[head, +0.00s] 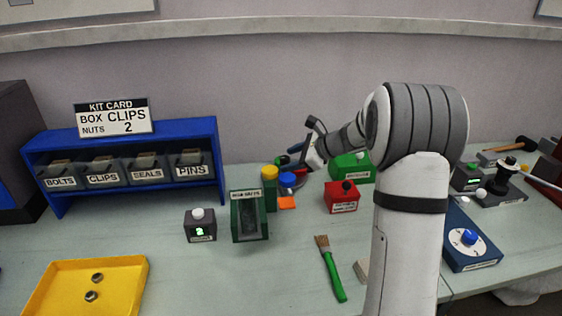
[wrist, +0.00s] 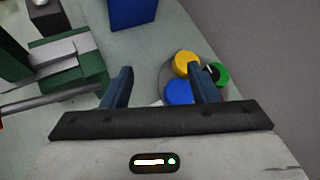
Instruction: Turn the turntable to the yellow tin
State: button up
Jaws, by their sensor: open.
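The turntable (wrist: 167,75) is a grey disc near the back wall, carrying a yellow tin (wrist: 186,63), a blue tin (wrist: 180,92) and a green tin (wrist: 218,75). A small black part shows between the yellow and green tins. In the head view the yellow tin (head: 269,172) is at the left and the blue tin (head: 288,179) is right of it; my gripper (head: 293,163) hides part of the group. In the wrist view my gripper (wrist: 158,80) is open and empty. Its right finger overlaps the yellow and blue tins; I cannot tell whether it touches them.
A green nut dispenser (head: 248,226) and a grey counter box (head: 200,229) stand in front and left. A blue rack (head: 220,150) is left. A red box (head: 342,203), a green box (head: 352,172) and a brush (head: 333,272) lie right of the turntable.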

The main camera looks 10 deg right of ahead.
aim_at(285, 158)
jog(key=w+d+f+m+t, duration=0.1)
jog(key=w, duration=0.1)
jog(key=w+d+f+m, duration=0.2)
jog(key=w, duration=0.1)
jog(key=w+d+f+m+t+b, duration=0.1)
jog(key=w+d+f+m, duration=0.1)
jog(key=w, duration=0.1)
jog(key=shift+f+t, duration=0.15)
jog(key=shift+t, duration=0.15)
jog(key=shift+w+a+f+m, duration=0.1)
jog(key=shift+w+m, duration=0.1)
jog(key=shift+m, duration=0.1)
jog(key=x, duration=0.7)
jog(key=shift+a+p, duration=0.15)
jog(key=shift+p, duration=0.2)
grip_shut()
